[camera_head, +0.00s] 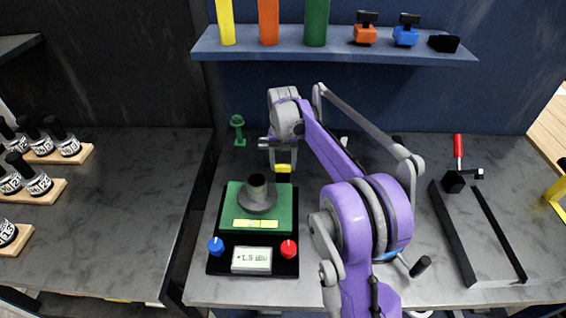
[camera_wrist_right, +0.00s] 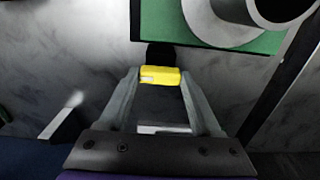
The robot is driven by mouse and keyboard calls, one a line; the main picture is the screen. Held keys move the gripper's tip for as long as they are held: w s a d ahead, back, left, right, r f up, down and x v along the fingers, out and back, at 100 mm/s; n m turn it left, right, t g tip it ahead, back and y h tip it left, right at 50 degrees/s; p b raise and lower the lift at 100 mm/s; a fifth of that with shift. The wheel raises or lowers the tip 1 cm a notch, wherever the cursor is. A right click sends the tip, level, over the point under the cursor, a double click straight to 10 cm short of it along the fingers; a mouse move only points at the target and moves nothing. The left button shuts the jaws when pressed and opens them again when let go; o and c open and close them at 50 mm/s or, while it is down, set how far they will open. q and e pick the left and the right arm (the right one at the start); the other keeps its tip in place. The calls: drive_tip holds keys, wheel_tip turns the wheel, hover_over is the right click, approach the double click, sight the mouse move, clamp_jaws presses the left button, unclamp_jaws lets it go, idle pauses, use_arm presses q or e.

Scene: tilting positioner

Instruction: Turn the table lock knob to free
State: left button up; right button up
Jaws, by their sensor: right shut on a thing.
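The positioner is a black base (camera_head: 225,262) with a green tilting table (camera_head: 232,205) and a grey hollow cylinder (camera_head: 257,195) on top. A yellow knob (camera_head: 283,169) on a black mount sticks out at the table's back edge; I take it for the lock knob. It also shows in the right wrist view (camera_wrist_right: 160,76). My right gripper (camera_wrist_right: 160,80) is shut on the yellow knob, one finger at each side. Its fingers come from behind the table in the head view (camera_head: 283,160). My left gripper is not in view.
A blue knob (camera_head: 216,246), a red knob (camera_head: 289,249) and a display reading about +1.5 div (camera_head: 251,259) are at the base's front. A green stand (camera_head: 238,130) is behind. A red-handled clamp (camera_head: 458,160) stands right. A blue shelf (camera_head: 340,48) overhangs the back.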

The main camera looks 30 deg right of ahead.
drive_tip(key=shift+c, duration=0.8)
drive_tip(key=shift+n, duration=0.3)
drive_tip(key=n, duration=0.3)
drive_tip(key=shift+n, duration=0.3)
drive_tip(key=n, duration=0.4)
drive_tip(key=shift+n, duration=0.3)
drive_tip(key=n, duration=0.4)
drive_tip(key=shift+n, duration=2.5)
